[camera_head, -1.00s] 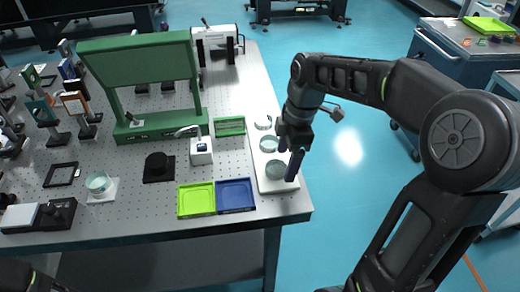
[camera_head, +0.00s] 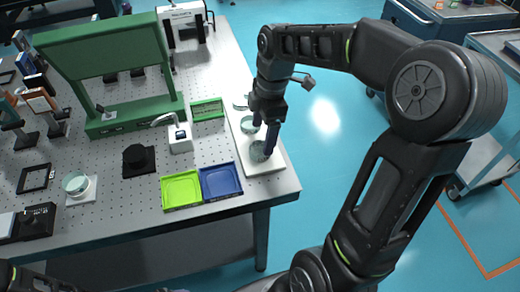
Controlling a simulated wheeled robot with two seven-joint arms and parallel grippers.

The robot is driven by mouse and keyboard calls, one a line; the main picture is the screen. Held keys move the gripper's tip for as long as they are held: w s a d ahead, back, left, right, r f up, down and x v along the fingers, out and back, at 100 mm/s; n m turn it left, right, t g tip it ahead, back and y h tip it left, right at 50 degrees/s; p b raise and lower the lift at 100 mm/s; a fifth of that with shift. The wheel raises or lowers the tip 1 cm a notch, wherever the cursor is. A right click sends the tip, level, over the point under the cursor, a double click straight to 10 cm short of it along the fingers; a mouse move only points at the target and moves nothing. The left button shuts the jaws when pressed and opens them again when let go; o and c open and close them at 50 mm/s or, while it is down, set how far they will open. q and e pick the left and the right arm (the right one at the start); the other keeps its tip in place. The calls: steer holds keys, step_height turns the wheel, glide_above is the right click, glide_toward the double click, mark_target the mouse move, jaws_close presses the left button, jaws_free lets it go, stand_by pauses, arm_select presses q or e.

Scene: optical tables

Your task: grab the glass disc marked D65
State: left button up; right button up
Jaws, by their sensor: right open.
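Several clear glass discs lie on a white tray at the table's right edge: a front disc (camera_head: 259,152), a middle disc (camera_head: 249,126) and a back disc (camera_head: 240,103). Another glass disc (camera_head: 76,184) sits on a white pad at the far left. No marking is legible, so I cannot tell which disc is D65. My right gripper (camera_head: 263,136) is open, pointing down over the tray beside the front and middle discs. Its fingers partly cover both discs; I cannot tell whether they touch. My left gripper is out of view.
A lime tray (camera_head: 181,190) and a blue tray (camera_head: 221,181) stand left of the white tray (camera_head: 266,168). A green frame (camera_head: 108,62), a green box (camera_head: 207,109) and a white device (camera_head: 180,138) stand behind.

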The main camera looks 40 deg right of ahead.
mark_target(260, 148)
steer(key=f, duration=0.5)
steer(key=shift+a+f+p, duration=0.1)
steer(key=shift+a+p, duration=0.25)
steer(key=shift+p, duration=0.05)
steer(key=shift+c, duration=0.3)
steer(key=c, duration=1.5)
steer(key=shift+c, duration=0.2)
step_height(260, 148, up, 10)
steer(key=shift+b, duration=0.3)
